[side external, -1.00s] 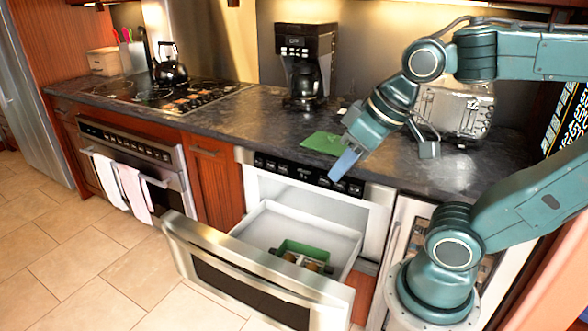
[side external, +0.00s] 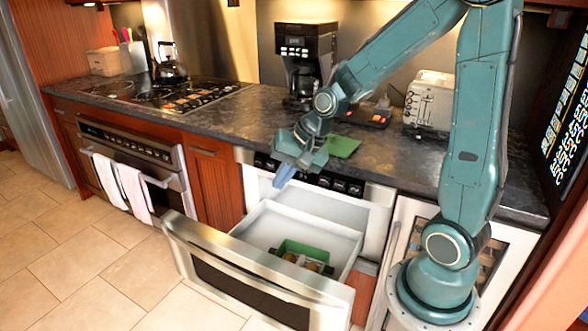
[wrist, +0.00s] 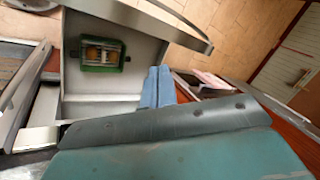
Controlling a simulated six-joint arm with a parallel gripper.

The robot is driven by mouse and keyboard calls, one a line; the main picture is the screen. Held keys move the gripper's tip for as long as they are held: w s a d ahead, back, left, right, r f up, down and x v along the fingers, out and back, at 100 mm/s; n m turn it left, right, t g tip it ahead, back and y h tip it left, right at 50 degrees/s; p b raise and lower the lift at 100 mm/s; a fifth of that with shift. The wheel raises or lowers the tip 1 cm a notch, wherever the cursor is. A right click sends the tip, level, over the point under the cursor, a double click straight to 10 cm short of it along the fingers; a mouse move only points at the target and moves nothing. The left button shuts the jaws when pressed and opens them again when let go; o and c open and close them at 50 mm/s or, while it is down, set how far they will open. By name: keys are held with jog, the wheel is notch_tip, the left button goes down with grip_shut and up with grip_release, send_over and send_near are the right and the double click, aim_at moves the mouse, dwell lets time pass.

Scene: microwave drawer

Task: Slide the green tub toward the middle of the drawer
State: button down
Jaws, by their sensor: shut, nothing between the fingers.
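The green tub (side external: 303,252) sits inside the open microwave drawer (side external: 337,238), near the drawer's front panel. It holds brownish round items and shows in the wrist view (wrist: 103,66) close to one wall of the drawer. My gripper (side external: 284,176) is shut and empty, with its blue fingers together. It is above the back left part of the drawer, higher than the tub and apart from it. In the wrist view the fingers (wrist: 158,86) appear beside the drawer's side wall.
A green mat (side external: 342,146) lies on the dark counter behind my gripper. A coffee maker (side external: 305,62) and a toaster (side external: 430,101) stand on the counter. The drawer's steel front (side external: 250,279) sticks out over the tiled floor. Much of the white drawer floor is bare.

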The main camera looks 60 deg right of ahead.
jog(key=w+d+f+m+t, duration=0.1)
jog(key=w+d+f+m, duration=0.1)
jog(key=d+f+m, duration=0.65)
jog(key=w+d+f+m+t, duration=0.2)
jog(key=d+f+m, duration=0.2)
jog(key=f+m, duration=0.8)
jog(key=m, duration=0.4)
send_near(279, 252)
jog(key=shift+t+h, duration=0.3)
jog(key=shift+h, duration=0.1)
jog(key=v, duration=0.4)
jog(key=shift+s+a+f, duration=0.1)
jog(key=shift+s+a, duration=0.15)
jog(key=shift+a, duration=0.1)
jog(key=shift+f, duration=0.1)
jog(key=shift+x, duration=4.95)
jog(key=w, duration=0.5)
jog(key=w+a, duration=0.1)
jog(key=w, duration=0.2)
jog(key=shift+w, duration=0.15)
